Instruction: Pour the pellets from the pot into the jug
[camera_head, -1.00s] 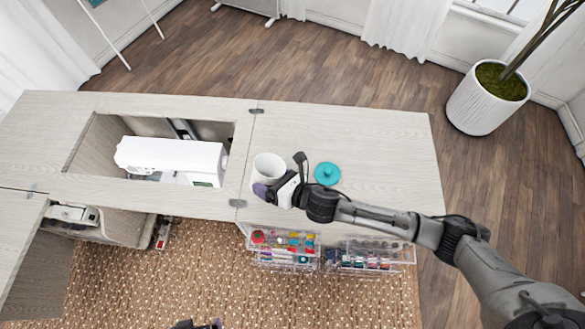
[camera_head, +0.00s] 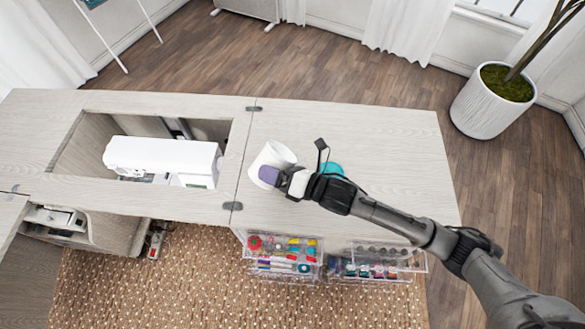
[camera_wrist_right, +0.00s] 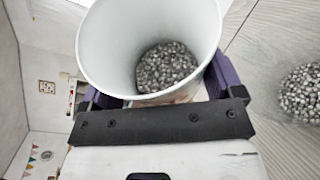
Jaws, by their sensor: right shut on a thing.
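A white pot (camera_head: 272,157) is above the right cabinet top, tilted. My right gripper (camera_head: 268,176) is shut on its near side. In the right wrist view the gripper's purple fingers (camera_wrist_right: 162,92) hold the white pot (camera_wrist_right: 100,45), and grey pellets (camera_wrist_right: 168,67) lie in its bottom. More grey pellets (camera_wrist_right: 303,92) show at that view's right edge; I cannot tell what holds them. A round teal thing (camera_head: 332,169) is partly hidden behind my right wrist. I cannot make out a separate jug. My left gripper is out of view.
A white sewing machine (camera_head: 160,158) sits in the cabinet opening at left. Clear drawers of sewing supplies (camera_head: 285,253) stand below the front edge. The right cabinet top (camera_head: 370,135) is bare behind the teal thing. A plant pot (camera_head: 485,105) stands on the floor.

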